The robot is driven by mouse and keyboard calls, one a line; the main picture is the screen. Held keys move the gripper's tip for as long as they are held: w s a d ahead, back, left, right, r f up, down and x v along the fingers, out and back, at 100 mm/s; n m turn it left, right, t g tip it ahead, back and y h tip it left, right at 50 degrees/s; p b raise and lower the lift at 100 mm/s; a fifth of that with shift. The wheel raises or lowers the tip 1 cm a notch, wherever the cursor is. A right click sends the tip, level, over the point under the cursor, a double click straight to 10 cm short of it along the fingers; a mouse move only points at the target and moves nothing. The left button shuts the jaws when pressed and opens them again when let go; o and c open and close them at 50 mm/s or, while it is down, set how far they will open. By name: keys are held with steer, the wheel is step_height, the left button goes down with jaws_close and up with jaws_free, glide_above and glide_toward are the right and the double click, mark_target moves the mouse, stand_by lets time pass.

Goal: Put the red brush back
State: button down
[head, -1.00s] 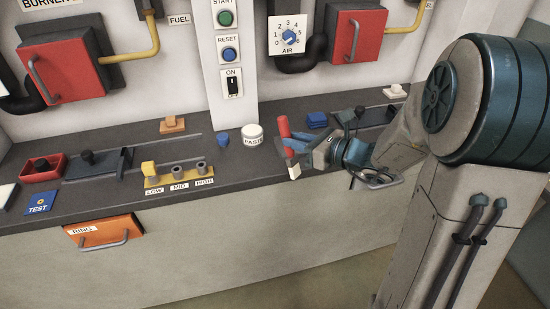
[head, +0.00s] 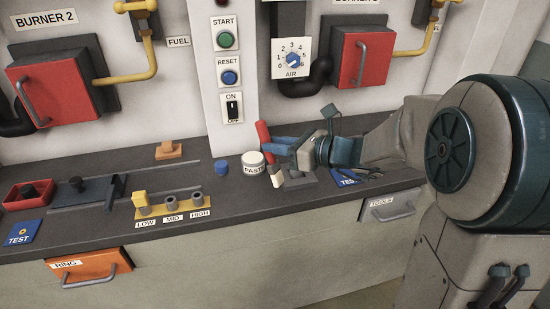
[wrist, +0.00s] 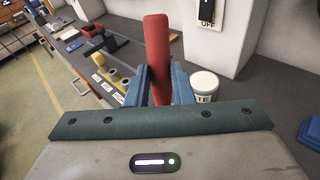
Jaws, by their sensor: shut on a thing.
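The red brush (head: 264,134) is held in my gripper (head: 276,147), its red handle pointing up and a pale end (head: 277,178) pointing down. In the wrist view the red handle (wrist: 157,48) stands between the two blue fingers of my gripper (wrist: 158,88), which are shut on it. The brush is in front of the white pot labelled PASTE (head: 253,163), overlapping its right edge in the head view. The pot also shows just right of the fingers in the wrist view (wrist: 206,86). I cannot tell whether the brush touches the pot or the counter.
A blue knob (head: 222,168) and the yellow and grey LOW, MID, HIGH posts (head: 172,203) stand left of the pot. A red tray (head: 28,194) is at far left. An orange RING drawer (head: 90,267) and a TOOLS drawer (head: 390,206) are in the counter front.

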mark_target(275, 157)
steer(key=shift+w+a+f, duration=0.15)
steer(key=shift+w+f, duration=0.65)
steer(key=shift+f, duration=0.35)
steer(key=shift+w+a+f, duration=0.1)
steer(key=shift+w+f, duration=0.65)
steer(key=shift+f, duration=0.4)
steer(key=shift+w+a+f, duration=0.15)
steer(key=shift+w+f, duration=0.65)
steer(key=shift+f, duration=0.35)
steer(key=shift+f, duration=0.15)
steer(key=c, duration=1.3)
jaws_free()
steer(key=shift+o, duration=0.2)
